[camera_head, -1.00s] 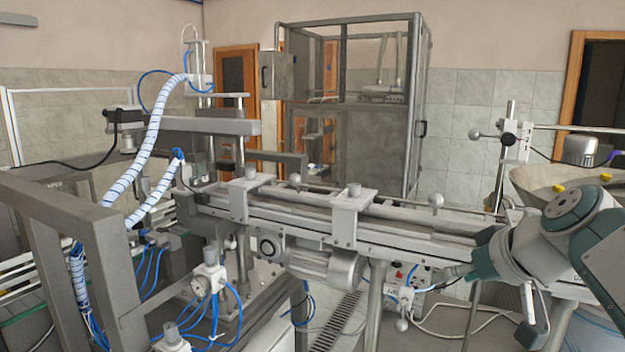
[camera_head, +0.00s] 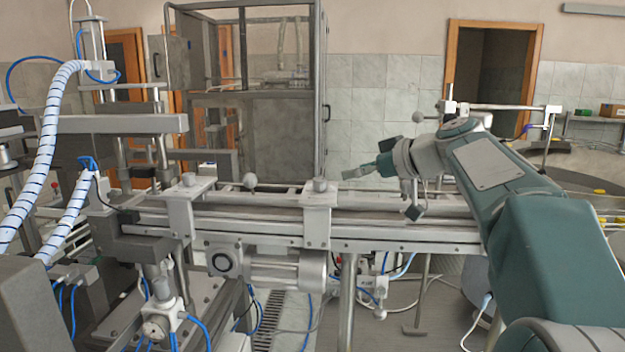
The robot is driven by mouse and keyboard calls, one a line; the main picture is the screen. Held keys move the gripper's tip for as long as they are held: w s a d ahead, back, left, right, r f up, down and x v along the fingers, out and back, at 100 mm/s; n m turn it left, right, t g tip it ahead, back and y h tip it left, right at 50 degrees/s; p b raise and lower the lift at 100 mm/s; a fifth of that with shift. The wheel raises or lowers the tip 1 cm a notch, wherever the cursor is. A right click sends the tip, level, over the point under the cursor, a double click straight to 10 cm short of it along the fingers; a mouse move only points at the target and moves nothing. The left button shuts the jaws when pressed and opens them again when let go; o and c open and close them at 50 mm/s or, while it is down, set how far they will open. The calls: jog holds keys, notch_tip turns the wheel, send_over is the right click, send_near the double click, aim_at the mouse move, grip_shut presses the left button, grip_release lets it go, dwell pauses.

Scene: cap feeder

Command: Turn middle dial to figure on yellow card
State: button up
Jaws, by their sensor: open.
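My gripper (camera_head: 358,173) is open and small in view. It points left just above the conveyor rail (camera_head: 400,222), with nothing seen between its fingers. I cannot make out a row of three dials or a yellow card in this view. Grey knobs top the left clamp bracket (camera_head: 180,210) and the right clamp bracket (camera_head: 318,210) on the conveyor.
A framed cabinet (camera_head: 248,135) stands behind the conveyor. A motor (camera_head: 285,271) hangs below it. Blue hoses and a striped tube (camera_head: 45,150) crowd the left. A hopper with yellow caps (camera_head: 599,191) is at the right.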

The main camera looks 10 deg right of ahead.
aim_at(320, 179)
jog(key=x, duration=0.3)
jog(key=shift+w+f, duration=0.15)
jog(key=w+a, duration=0.1)
jog(key=a, duration=0.1)
jog(key=w+a+f, duration=0.1)
jog(key=a, duration=0.1)
jog(key=w+a, duration=0.1)
jog(key=shift+w+a+f, duration=0.25)
jog(key=shift+a+f, duration=0.15)
jog(key=shift+w, duration=0.15)
jog(key=shift+d, duration=1.05)
jog(key=c, duration=0.4)
jog(key=shift+a, duration=0.15)
jog(key=c, duration=0.5)
jog(key=shift+a, duration=0.45)
grip_shut()
jog(key=shift+d+f, duration=0.1)
